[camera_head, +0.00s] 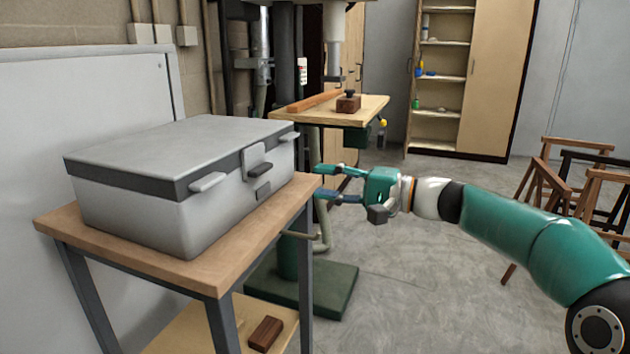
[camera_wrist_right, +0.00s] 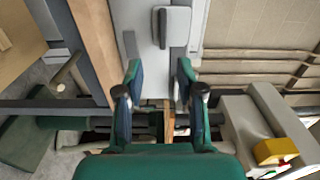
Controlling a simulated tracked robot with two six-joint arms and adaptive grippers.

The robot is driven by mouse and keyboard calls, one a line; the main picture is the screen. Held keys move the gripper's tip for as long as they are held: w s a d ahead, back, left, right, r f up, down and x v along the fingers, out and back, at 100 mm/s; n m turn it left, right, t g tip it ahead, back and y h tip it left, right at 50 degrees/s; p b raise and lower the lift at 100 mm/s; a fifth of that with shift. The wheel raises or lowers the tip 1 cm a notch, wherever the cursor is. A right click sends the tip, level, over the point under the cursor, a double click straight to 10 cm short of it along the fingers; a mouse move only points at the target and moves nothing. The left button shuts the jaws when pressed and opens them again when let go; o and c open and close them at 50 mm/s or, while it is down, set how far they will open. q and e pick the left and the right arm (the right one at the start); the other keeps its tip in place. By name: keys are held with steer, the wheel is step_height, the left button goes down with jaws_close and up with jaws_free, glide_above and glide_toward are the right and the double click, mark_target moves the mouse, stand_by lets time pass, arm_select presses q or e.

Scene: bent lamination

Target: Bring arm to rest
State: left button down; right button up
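My right arm reaches in from the right in the head view. Its green gripper (camera_head: 322,181) points left toward the grey case, with its two fingers apart and nothing between them. In the right wrist view the gripper's fingers (camera_wrist_right: 157,85) are also spread and empty. The grey lidded case (camera_head: 180,190) sits closed on a wooden-topped table (camera_head: 215,275). The case's latch side faces my gripper, and the fingertips look apart from it. My left gripper is in neither view.
A drill-press-like machine with a wooden table (camera_head: 372,108) stands behind, bearing a small brown block (camera_head: 348,104). Another brown block (camera_head: 266,333) lies on the lower shelf. Wooden trestles (camera_head: 545,190) stand at right. A shelved cabinet (camera_head: 440,90) is at the back. Open floor lies between.

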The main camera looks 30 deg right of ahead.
stand_by(0.4)
steer(key=a+f+m+g+h, duration=0.15)
steer(key=a+f+g, duration=0.25)
steer(key=f, duration=1.4)
steer(key=a+f+n+g+h, duration=0.1)
steer(key=a+f+g+h, duration=0.25)
steer(key=f, duration=1.35)
steer(key=s+a+f+n+g+h, duration=0.1)
steer(key=s+a+f+n+g, duration=0.15)
steer(key=s+f, duration=0.6)
steer(key=s+a+f+n+g+h, duration=0.15)
steer(key=s+a+f, duration=0.3)
steer(key=f, duration=0.65)
steer(key=s+a+f+n+g, duration=0.1)
steer(key=s+a+f+n, duration=0.15)
steer(key=s, duration=0.35)
steer(key=s+a+f+n+g, duration=0.1)
steer(key=s+a+f+n, duration=0.2)
steer(key=s, duration=0.4)
step_height(320, 180, up, 30)
steer(key=a+p, duration=0.1)
steer(key=p, duration=2.9)
steer(key=shift+a+f+m+y, duration=0.15)
steer(key=shift+f+m+y, duration=0.05)
steer(key=shift+m+y, duration=0.15)
